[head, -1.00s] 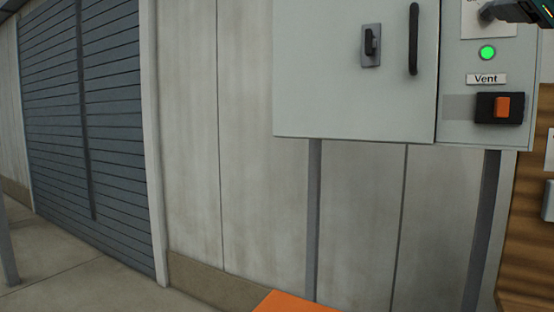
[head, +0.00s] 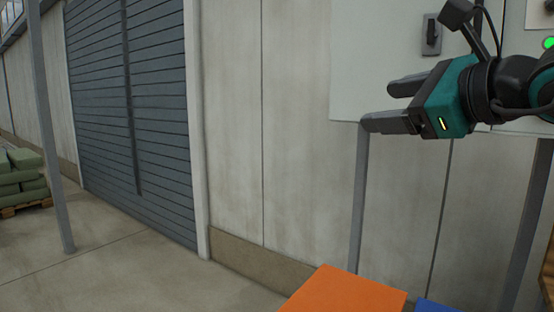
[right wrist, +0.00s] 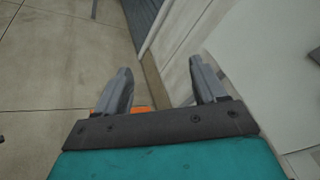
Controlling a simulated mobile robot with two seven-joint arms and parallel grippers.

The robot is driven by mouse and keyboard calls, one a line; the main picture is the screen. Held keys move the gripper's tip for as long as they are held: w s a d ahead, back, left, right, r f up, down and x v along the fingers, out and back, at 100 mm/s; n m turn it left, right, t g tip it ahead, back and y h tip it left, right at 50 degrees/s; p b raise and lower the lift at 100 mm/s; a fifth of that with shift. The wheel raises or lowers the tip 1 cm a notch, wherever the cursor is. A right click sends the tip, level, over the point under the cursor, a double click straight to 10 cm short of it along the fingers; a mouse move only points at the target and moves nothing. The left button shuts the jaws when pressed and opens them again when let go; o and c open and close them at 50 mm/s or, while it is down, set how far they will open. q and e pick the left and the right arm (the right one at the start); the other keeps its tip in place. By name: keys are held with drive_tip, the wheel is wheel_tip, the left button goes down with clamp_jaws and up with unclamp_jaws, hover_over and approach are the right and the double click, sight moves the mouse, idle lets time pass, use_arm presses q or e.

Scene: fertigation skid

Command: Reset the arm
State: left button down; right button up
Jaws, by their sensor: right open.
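My right gripper (head: 376,105) is open and empty in the head view, in front of the lower part of a pale grey cabinet (head: 375,45). Its arm comes in from the right edge. In the right wrist view its two fingers (right wrist: 160,88) stand well apart with nothing between them but floor and wall behind. The gripper covers part of the cabinet front. My left gripper is not in view.
An orange box-like thing (head: 345,292) is at the bottom, with a blue one (head: 432,306) beside it. Grey posts (head: 358,200) stand under the cabinet. A roller shutter (head: 150,110) and stacked green sacks (head: 20,180) are left. The floor (head: 130,270) there is clear.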

drive_tip(key=s+a+f+m+g+y+p, duration=0.2)
drive_tip(key=s+a+f+g+y, duration=0.1)
drive_tip(key=a+f+g+y, duration=0.55)
drive_tip(key=d+f+m+t+h+p, duration=0.1)
drive_tip(key=d+f+m+t+h, duration=0.2)
drive_tip(key=f+m, duration=0.75)
drive_tip(key=d+f+m+t+h+p, duration=0.1)
drive_tip(key=f+m+t+h, duration=0.2)
drive_tip(key=f+m+t, duration=0.7)
drive_tip(key=d+f+m+g+h+p, duration=0.1)
drive_tip(key=d+f+m+h, duration=0.15)
drive_tip(key=f+m, duration=0.85)
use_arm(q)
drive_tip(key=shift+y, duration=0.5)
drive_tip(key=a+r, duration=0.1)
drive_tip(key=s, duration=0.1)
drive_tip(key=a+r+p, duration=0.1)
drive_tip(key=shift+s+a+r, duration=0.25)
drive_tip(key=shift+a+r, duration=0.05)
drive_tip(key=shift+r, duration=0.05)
use_arm(e)
drive_tip(key=s+f+m+g+h, duration=0.4)
drive_tip(key=s+f+m+g, duration=0.3)
drive_tip(key=s+f+m, duration=0.5)
wheel_tip(320, 180, down, 3)
drive_tip(key=s, duration=0.3)
drive_tip(key=shift+d+m+h, duration=0.15)
drive_tip(key=shift+m+h, duration=0.2)
drive_tip(key=shift+h, duration=0.05)
